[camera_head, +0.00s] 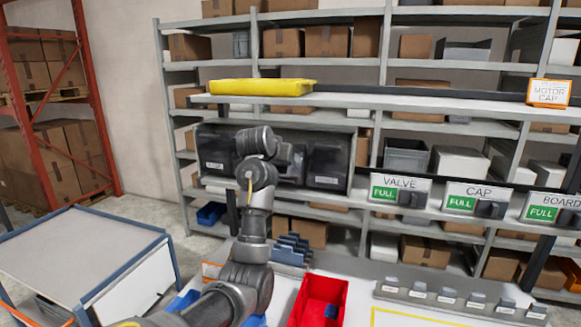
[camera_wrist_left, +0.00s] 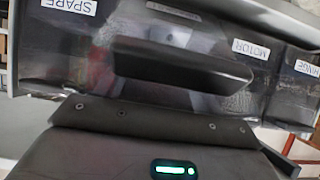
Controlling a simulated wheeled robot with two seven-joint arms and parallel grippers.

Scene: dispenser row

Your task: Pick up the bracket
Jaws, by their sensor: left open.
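I cannot make out a bracket in either view. My left gripper (camera_head: 287,160) is in front of the dark translucent bins (camera_head: 325,160), partly hidden behind my own wrist. It is open. In the left wrist view, the bins (camera_wrist_left: 245,75) fill the upper part, with upside-down labels SPARE, MOTOR and HINGE. I see nothing held. My right gripper is in neither view.
A red bin (camera_head: 318,300) with a small blue item stands on the worktop below. A yellow tray (camera_head: 262,87) lies on the shelf above the bins. Dispensers labelled VALVE, CAP and BOARD are at right. A blue-edged grey cart (camera_head: 80,250) stands at left.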

